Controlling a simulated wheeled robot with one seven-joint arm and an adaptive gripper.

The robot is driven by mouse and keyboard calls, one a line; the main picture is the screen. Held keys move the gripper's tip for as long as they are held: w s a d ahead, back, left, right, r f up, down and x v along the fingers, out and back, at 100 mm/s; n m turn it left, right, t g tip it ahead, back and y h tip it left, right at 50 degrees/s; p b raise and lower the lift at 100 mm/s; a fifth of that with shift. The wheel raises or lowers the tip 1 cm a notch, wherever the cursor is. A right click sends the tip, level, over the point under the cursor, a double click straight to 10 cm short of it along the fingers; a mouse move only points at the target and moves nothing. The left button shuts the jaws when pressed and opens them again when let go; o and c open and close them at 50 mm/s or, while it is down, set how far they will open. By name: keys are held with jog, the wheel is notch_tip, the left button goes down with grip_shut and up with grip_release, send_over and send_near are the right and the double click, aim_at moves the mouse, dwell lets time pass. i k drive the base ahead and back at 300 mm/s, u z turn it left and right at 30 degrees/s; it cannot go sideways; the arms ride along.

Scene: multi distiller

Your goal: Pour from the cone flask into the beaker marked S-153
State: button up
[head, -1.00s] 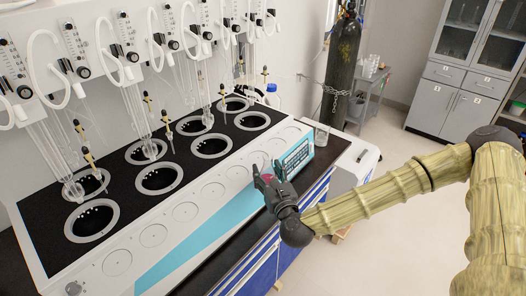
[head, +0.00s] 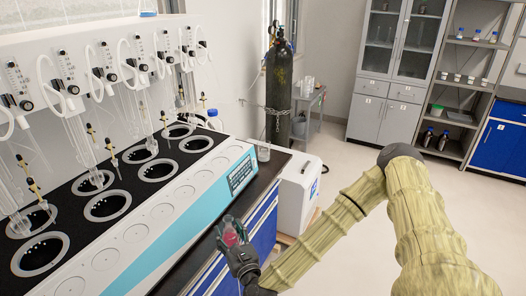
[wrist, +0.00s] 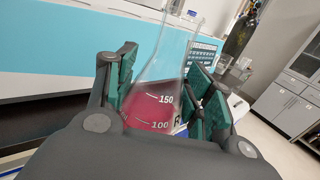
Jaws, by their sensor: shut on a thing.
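The cone flask (wrist: 158,98) is clear glass with red liquid in its lower part and white marks 100 and 150. My gripper (head: 236,246) is shut on it, with green-padded fingers on both sides in the wrist view. A clear glass beaker (head: 263,152) stands on the dark counter past the distiller's far end, well beyond my gripper. I cannot read its marking. A clear vessel also shows at the right in the wrist view (wrist: 225,62).
The long distiller (head: 150,235) with several round wells and glass tubes fills the left. A black gas cylinder (head: 278,90), a grey cart with glassware (head: 318,92) and a white box unit (head: 299,190) stand beyond. The floor at right is clear.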

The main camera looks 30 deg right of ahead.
aim_at(264, 151)
jog(key=u, duration=0.15)
jog(key=k, duration=0.15)
jog(key=z, duration=0.95)
jog(key=i, duration=0.65)
jog(key=z, duration=0.4)
jog(key=i, duration=1.45)
jog(key=u, duration=0.45)
